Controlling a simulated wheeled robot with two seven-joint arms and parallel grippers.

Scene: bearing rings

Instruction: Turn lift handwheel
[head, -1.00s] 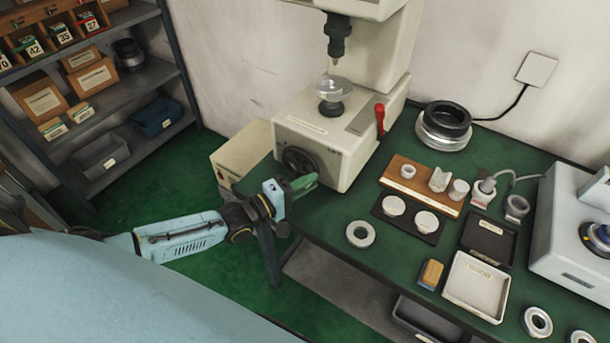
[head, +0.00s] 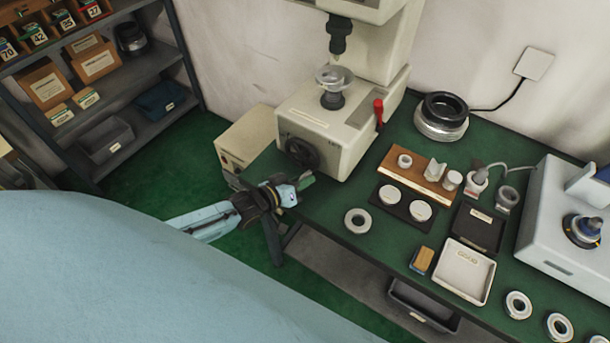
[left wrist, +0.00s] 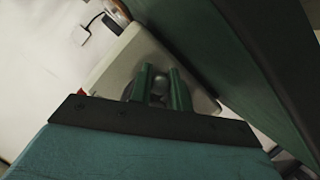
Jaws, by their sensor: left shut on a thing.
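The lift handwheel (head: 302,152) is a dark spoked wheel on the front of the cream press-like machine (head: 328,131). My left gripper (head: 306,180) is just below the wheel in the head view, its green fingers pointing towards the machine. In the left wrist view, the two green fingers (left wrist: 161,90) stand close around a small grey rounded piece (left wrist: 158,84), which looks like the handwheel's grip. The fingers are shut on it. The exact contact is too small to see in the head view. My right gripper is not in view.
The green bench (head: 330,205) holds a loose ring (head: 357,221), a wooden block with small parts (head: 417,176), a white tray (head: 465,272) and a dark ring stack (head: 442,116). A red lever (head: 378,112) is on the machine's right side. A shelf (head: 150,85) stands at left.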

